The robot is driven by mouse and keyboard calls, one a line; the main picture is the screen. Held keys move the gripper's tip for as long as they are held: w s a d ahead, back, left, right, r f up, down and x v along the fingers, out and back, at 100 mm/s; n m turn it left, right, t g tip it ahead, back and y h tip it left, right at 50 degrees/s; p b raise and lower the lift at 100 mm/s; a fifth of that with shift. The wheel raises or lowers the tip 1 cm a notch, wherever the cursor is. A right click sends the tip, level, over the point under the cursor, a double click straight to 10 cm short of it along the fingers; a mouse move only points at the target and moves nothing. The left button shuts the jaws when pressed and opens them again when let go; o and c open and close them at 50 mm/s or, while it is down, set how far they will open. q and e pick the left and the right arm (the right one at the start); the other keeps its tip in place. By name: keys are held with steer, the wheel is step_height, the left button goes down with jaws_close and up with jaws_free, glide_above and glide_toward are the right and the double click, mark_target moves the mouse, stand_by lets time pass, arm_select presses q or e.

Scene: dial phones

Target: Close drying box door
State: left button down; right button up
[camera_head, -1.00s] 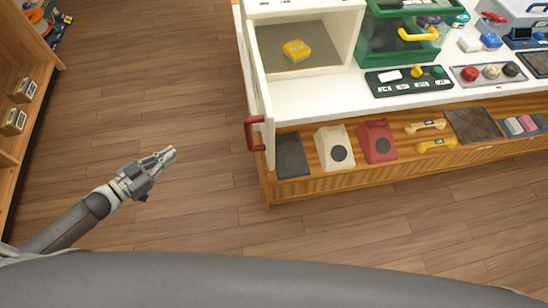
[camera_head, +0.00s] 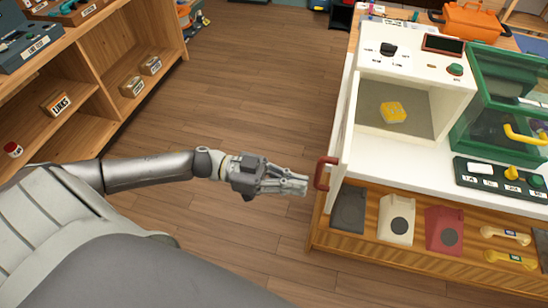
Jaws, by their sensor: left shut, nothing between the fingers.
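The drying box (camera_head: 450,102) is a white box on the counter at the upper right, with a dark button, a small screen and a green knob on top. Its door (camera_head: 344,125) stands open, swung out on the left side toward me. A red handle (camera_head: 322,174) is on the door's outer face. A yellow item (camera_head: 393,112) sits inside on the grey floor. My left gripper (camera_head: 305,186) is shut and empty, just left of the red handle. I cannot tell whether they touch. My right gripper is out of view.
A green case (camera_head: 486,112) with a yellow handle stands right of the box. The counter's lower shelf holds a cream phone (camera_head: 397,217), a red phone (camera_head: 444,230) and yellow handsets (camera_head: 510,259). A wooden shelf (camera_head: 92,75) stands at the left. Open floor (camera_head: 235,95) lies between.

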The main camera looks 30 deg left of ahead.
mark_target(331, 193)
arm_select(q)
steer(key=shift+p+x, duration=0.55)
steer(key=shift+x, duration=1.9)
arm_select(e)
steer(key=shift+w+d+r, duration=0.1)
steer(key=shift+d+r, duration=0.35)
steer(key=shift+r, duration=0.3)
